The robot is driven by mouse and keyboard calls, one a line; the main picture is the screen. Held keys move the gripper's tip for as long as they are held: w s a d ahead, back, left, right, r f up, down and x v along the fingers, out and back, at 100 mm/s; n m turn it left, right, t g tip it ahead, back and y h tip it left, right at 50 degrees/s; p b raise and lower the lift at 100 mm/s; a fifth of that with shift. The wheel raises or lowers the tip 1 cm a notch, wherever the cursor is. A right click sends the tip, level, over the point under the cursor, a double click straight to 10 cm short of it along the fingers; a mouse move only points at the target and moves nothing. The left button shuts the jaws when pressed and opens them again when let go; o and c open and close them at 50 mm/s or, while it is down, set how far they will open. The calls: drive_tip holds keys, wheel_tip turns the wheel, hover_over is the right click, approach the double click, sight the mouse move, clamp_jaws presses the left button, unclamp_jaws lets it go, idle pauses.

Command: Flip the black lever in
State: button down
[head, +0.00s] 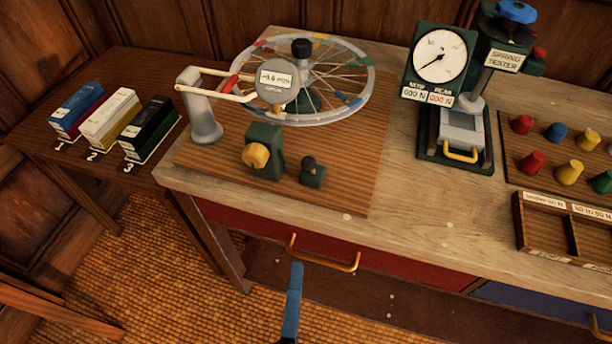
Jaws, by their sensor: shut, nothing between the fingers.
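The black lever (309,163) looks like a short dark knob on a small dark green block (313,177), at the front of the brown wooden board. It stands right of a larger green block with a yellow knob (256,156). Which way the lever leans is hard to tell at this size. My gripper (295,272) shows as a narrow blue shape at the bottom centre, in front of the bench edge and below the lever in the picture. It is shut and empty, apart from the lever.
A spoked wheel (340,112) with a round gauge (277,84) stands behind the lever. A spring tester (464,125) and a compartment tray (543,228) are to the right. An orange drawer handle (325,262) juts from the bench front.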

drive_tip(key=p, duration=0.3)
approach(308, 170)
drive_tip(key=shift+x, duration=3.45)
